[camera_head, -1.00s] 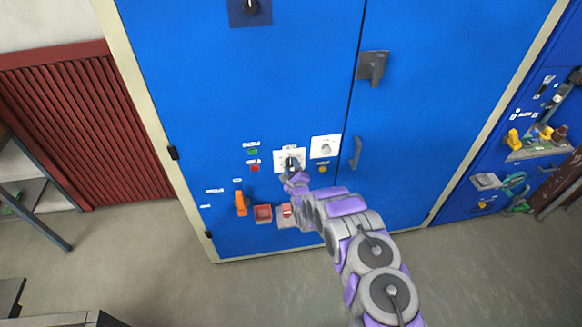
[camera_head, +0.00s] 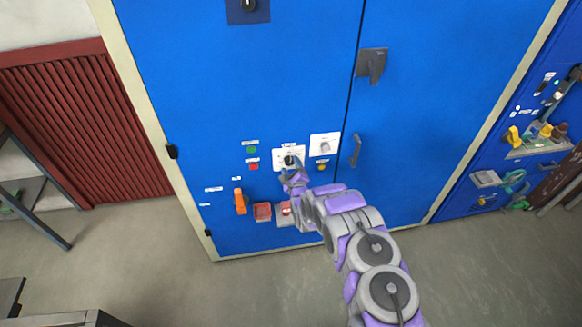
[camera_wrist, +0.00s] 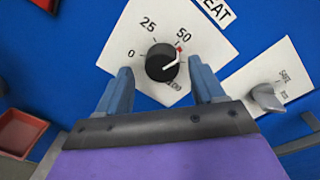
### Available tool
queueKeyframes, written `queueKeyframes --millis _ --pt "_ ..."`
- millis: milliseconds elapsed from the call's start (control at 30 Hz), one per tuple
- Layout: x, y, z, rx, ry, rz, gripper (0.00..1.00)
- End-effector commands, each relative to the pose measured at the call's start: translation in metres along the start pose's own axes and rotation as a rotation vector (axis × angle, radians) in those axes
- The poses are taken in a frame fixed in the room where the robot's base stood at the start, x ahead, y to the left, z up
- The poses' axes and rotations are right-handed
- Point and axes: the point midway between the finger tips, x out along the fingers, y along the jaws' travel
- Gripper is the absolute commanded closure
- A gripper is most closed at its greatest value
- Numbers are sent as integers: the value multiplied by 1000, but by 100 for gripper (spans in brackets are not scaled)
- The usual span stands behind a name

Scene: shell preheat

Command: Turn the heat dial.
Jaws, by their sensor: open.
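The heat dial is a round black knob (camera_wrist: 162,62) on a white plate (camera_wrist: 125,45) marked 0, 25, 50 and 100, with part of the label "HEAT" beside it. A red mark sits near 50, and the knob's white pointer line lies just past it, toward 100. In the head view the dial (camera_head: 289,160) is on the blue cabinet. My gripper (camera_wrist: 162,80) is open, with one finger on each side of the knob. The wrist view does not clearly show whether the fingers touch it. In the head view my gripper (camera_head: 293,172) is at the dial's lower edge.
A second white plate with a grey knob (camera_wrist: 268,97) is close on the right. Green (camera_head: 251,149) and red (camera_head: 252,166) buttons are left of the dial. An orange handle (camera_head: 240,202) and a red box (camera_head: 262,212) are below. A door handle (camera_head: 355,150) is to the right.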

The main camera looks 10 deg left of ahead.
Motion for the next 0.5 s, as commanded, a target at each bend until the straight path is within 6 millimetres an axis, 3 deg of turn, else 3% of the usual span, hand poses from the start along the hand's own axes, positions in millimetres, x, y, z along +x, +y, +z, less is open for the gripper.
queueKeyframes --millis 500 --pt "-69 0 -2 -2 6 6 32"
